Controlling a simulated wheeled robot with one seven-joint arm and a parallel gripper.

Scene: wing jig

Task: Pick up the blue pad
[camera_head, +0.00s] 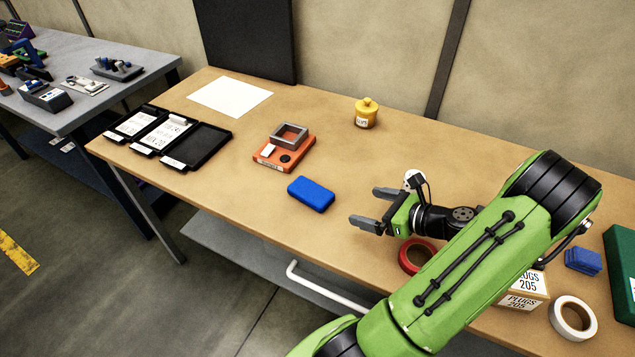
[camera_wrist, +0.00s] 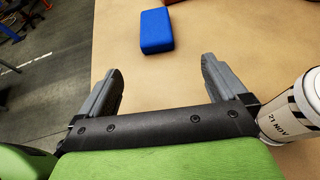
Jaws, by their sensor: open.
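The blue pad (camera_head: 311,194) is a rounded rectangular block lying flat on the wooden table, left of my gripper in the head view. In the wrist view the blue pad (camera_wrist: 157,31) lies ahead of the fingertips, roughly in line with the gap between them. My gripper (camera_head: 369,208) is open and empty, apart from the pad, with clear table between. Both fingers of my gripper (camera_wrist: 161,72) show in the wrist view.
An orange block with a grey square frame (camera_head: 289,136) lies beyond the pad. A yellow pot (camera_head: 366,113) stands toward the back. A red tape roll (camera_head: 415,255) and a plugs box (camera_head: 522,290) are near my arm. Black trays (camera_head: 208,140) lie at the left. The table's front edge is close.

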